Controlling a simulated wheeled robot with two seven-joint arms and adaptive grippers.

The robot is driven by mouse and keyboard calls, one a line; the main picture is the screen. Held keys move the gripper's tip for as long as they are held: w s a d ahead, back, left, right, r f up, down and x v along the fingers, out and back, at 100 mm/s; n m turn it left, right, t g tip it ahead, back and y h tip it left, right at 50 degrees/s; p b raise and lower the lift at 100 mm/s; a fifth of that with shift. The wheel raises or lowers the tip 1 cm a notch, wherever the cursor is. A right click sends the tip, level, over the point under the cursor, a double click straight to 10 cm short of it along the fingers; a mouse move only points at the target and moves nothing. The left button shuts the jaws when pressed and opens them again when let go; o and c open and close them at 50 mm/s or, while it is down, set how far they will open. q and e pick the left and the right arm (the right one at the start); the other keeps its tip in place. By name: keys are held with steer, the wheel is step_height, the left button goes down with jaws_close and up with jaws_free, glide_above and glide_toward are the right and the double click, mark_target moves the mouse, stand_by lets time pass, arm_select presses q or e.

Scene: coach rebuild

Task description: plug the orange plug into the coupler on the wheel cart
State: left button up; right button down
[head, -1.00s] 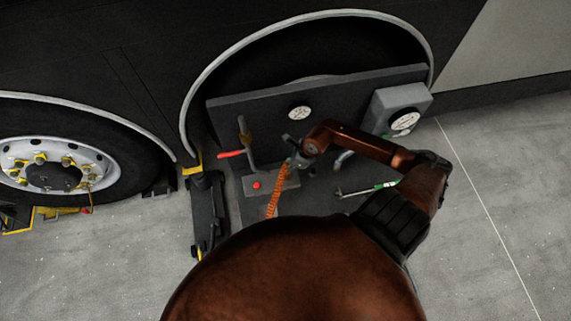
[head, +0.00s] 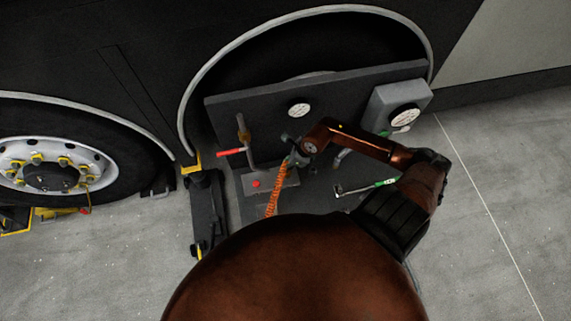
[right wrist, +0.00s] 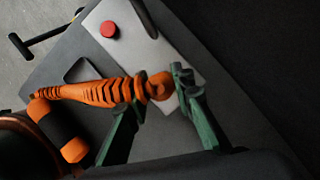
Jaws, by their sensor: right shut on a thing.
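My right gripper (head: 290,150) is low in front of the dark upright panel of the wheel cart (head: 255,113). In the right wrist view its green fingers (right wrist: 157,103) are shut on the orange plug (right wrist: 158,86). The ribbed orange body runs left from the fingers, and an orange coiled cord (head: 276,190) hangs below the gripper in the head view. I cannot make out the coupler; the gripper and arm may cover it. I cannot tell whether the plug touches anything ahead of it. My left gripper is not in view.
A pale plate with a red button (head: 256,184) lies below the gripper. A red-handled lever (head: 231,153) stands left of it. A green-handled tool (head: 384,183) lies right.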

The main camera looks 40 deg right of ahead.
steer(key=shift+f+b, duration=0.75)
steer(key=shift+f, duration=0.45)
steer(key=shift+w, duration=0.1)
steer(key=c, duration=1.9)
jaws_free()
steer(key=shift+r, duration=0.1)
steer(key=shift+c, duration=0.2)
steer(key=o, duration=0.3)
steer(key=shift+o, duration=0.2)
steer(key=v, duration=1.2)
